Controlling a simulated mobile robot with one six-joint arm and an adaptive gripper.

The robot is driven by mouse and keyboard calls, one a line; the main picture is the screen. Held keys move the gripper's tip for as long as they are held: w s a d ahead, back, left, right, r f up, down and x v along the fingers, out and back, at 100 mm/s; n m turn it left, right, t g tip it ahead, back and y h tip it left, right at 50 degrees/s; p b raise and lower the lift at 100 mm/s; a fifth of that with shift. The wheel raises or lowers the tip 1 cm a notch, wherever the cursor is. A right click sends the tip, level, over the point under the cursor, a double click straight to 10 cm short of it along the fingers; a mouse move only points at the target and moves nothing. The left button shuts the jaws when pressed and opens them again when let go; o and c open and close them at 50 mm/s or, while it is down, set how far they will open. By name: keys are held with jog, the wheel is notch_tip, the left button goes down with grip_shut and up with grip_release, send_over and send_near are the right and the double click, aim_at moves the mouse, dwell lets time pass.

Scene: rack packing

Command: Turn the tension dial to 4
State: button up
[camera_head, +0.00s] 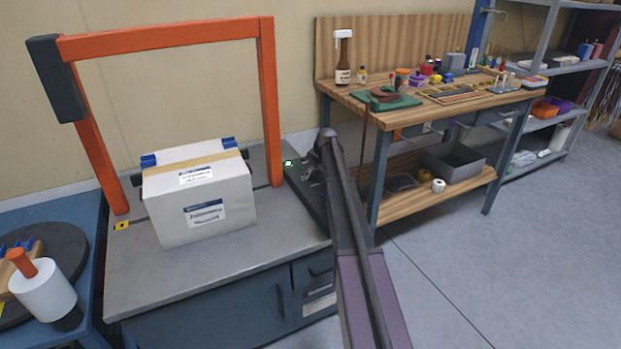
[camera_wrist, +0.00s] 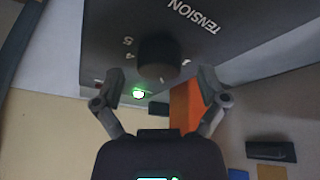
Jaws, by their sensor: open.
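In the wrist view the tension dial (camera_wrist: 158,57) is a dark round knob on a dark grey panel (camera_wrist: 105,25), under the word TENSION. The digits 5 and 4 show left of the knob, and other marks are small. I cannot make out where its pointer stands. My gripper (camera_wrist: 163,78) is open, its fingers just below the knob in the picture, one to each side. I cannot tell whether either touches it. In the head view my arm hides the dial.
A green light (camera_wrist: 139,93) glows near the panel's edge. In the head view a white box (camera_head: 205,215) stands on the grey machine table (camera_head: 265,245) under an orange arch (camera_head: 268,100). A wooden workbench (camera_head: 450,97) with many items stands to the right.

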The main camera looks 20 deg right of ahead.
jog(key=shift+w+f, duration=0.1)
jog(key=shift+f, duration=0.15)
jog(key=shift+a, duration=0.1)
jog(key=c, duration=1.2)
jog(key=shift+o, duration=0.2)
